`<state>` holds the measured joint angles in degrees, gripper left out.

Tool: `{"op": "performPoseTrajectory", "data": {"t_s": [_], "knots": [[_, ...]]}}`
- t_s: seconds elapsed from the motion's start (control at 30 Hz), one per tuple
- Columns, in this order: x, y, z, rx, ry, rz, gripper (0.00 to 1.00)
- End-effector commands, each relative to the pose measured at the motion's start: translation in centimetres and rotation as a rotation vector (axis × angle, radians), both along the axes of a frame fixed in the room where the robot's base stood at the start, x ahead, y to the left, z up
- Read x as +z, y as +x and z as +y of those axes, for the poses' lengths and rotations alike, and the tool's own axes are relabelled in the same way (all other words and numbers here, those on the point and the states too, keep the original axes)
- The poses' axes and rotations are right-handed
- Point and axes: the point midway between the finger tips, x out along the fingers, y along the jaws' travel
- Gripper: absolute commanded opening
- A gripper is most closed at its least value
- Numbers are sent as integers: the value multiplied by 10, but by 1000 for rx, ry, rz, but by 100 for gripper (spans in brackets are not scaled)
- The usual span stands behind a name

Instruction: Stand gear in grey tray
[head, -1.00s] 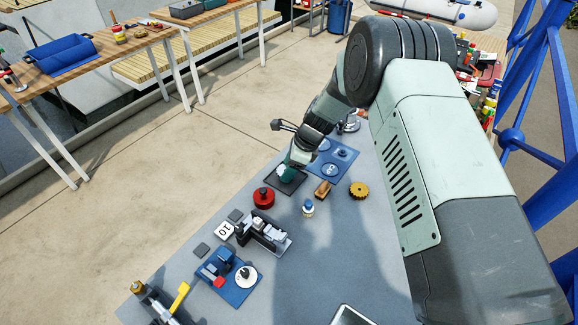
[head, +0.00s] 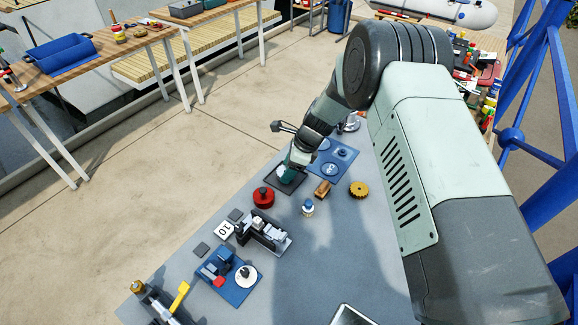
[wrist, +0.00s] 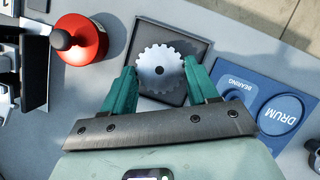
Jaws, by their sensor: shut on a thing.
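A silver toothed gear (wrist: 160,68) is between the two green fingers of my gripper (wrist: 160,75) in the wrist view. The gripper is shut on it at its left and right edges. The gear is over a square dark grey tray (wrist: 202,47); its round face shows to the wrist camera. I cannot tell whether the gear touches the tray floor. In the head view my gripper (head: 287,172) is over the tray (head: 292,189) and hides most of the gear.
A red round part with a dark knob (wrist: 88,45) stands close left of the tray. A blue board (wrist: 262,92) marked BEARING and DRUM lies to the right. A yellow gear (head: 358,189), a wooden piece (head: 322,188) and a small blue-and-white part (head: 308,208) lie nearby.

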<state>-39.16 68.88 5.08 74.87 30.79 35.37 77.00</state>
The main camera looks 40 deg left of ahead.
Motion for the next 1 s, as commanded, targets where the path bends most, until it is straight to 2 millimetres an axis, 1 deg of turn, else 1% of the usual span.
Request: {"op": "performPoseTrajectory", "data": {"t_s": [0.27,0.3,0.33,0.67,1.0], "knots": [[-5,0,0,0,1,0,22],[-5,0,0,0,1,0,65],[-5,0,0,0,1,0,69],[-3,1,-1,0,0,-1,69],[21,5,-10,0,0,0,69]]}}
